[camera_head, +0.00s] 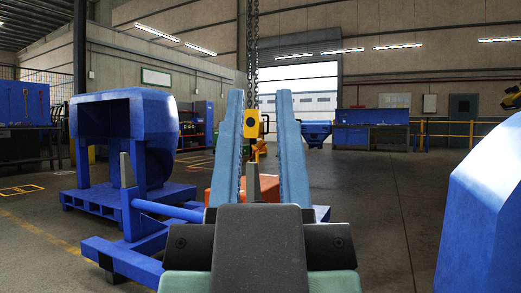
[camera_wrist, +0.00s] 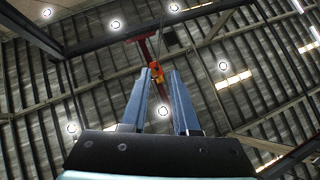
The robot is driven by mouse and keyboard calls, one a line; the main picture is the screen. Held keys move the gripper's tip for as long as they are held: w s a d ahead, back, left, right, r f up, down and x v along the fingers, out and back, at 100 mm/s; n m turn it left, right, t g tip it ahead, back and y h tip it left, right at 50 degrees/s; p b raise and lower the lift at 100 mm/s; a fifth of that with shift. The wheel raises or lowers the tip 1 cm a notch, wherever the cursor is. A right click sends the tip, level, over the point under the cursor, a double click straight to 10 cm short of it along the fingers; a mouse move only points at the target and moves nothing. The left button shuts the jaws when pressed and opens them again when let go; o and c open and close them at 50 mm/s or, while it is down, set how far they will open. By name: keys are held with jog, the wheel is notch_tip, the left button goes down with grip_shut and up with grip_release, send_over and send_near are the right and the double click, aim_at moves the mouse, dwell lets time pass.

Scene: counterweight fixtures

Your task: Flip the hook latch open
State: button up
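A yellow hook block (camera_head: 252,123) hangs from a chain (camera_head: 252,55). In the wrist view the orange hook block (camera_wrist: 156,72) appears between the fingertips of my gripper (camera_wrist: 162,75), under a red overhead beam (camera_wrist: 146,46).
A grey post (camera_head: 252,183) and an orange-red object (camera_head: 268,187) show low between the fingers. A large blue fixture (camera_head: 125,118) stands left on a blue base (camera_head: 88,202). A blue rounded body (camera_head: 490,220) is close at right. Floor at centre right is clear.

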notch_tip(320, 180, up, 2)
jog(key=shift+r+p, duration=0.25)
jog(key=shift+p, duration=0.9)
grip_shut()
notch_tip(320, 180, up, 26)
jog(key=p, duration=2.5)
jog(key=shift+f, duration=0.25)
